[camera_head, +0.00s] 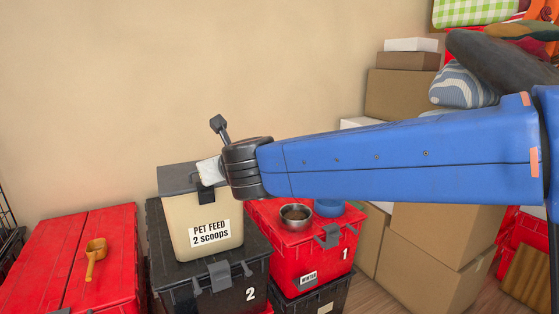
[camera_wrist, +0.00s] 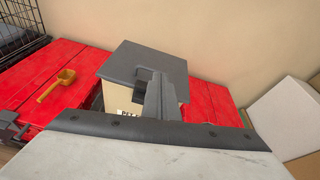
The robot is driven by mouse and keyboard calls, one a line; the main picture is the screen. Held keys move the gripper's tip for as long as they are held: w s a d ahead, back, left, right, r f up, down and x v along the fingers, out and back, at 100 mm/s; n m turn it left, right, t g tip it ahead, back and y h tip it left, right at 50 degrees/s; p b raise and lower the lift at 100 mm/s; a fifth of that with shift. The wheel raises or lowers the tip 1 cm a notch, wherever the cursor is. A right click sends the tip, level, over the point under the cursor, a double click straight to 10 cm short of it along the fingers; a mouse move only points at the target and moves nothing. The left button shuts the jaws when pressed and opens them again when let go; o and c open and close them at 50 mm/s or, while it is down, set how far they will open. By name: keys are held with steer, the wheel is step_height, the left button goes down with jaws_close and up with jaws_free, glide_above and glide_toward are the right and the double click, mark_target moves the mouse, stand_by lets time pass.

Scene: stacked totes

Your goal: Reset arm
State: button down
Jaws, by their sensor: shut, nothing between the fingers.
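My blue arm reaches in from the right in the head view, with its dark wrist joint in front of the pet feed bin. My gripper (camera_wrist: 156,88) shows as dark grey fingers in the wrist view, shut and empty. The cream pet feed bin (camera_head: 208,238), labelled "2 scoops", stands on the black tote marked 2 (camera_head: 248,268). Its grey lid is on, and in the wrist view the lid (camera_wrist: 135,60) lies beyond my fingers, which hide part of the bin. I cannot tell the gap between them. In the head view my wrist hides the lid's right part.
An orange scoop (camera_head: 95,257) lies on a red tote (camera_head: 45,265) at the left. A metal bowl (camera_head: 296,217) and a blue bowl (camera_head: 329,208) sit on the red tote marked 1 (camera_head: 309,258). Cardboard boxes (camera_head: 431,255) are stacked at right. The wall above is bare.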

steer(key=s+d+f+n+g, duration=0.1)
steer(key=s+d+n, duration=0.1)
steer(key=d+n, duration=0.7)
steer(key=s+d+f+n+g, duration=0.1)
steer(key=s+d+f+n, duration=0.15)
steer(key=d+n, duration=0.55)
steer(key=s+d+f+n+g+h, duration=0.2)
steer(key=s+d+f, duration=0.4)
steer(key=d, duration=0.4)
steer(key=s+d+f+n+g+h, duration=0.1)
steer(key=s+d+f+n+h, duration=0.2)
steer(key=d, duration=0.8)
steer(key=s+d+f+n+g+h, duration=0.2)
steer(key=s+d+f+n, duration=0.3)
steer(key=s+d+f, duration=0.5)
steer(key=shift+s+d+f+n+g+h, duration=0.2)
steer(key=shift+s+f+n+g+h, duration=0.15)
steer(key=shift+s, duration=0.75)
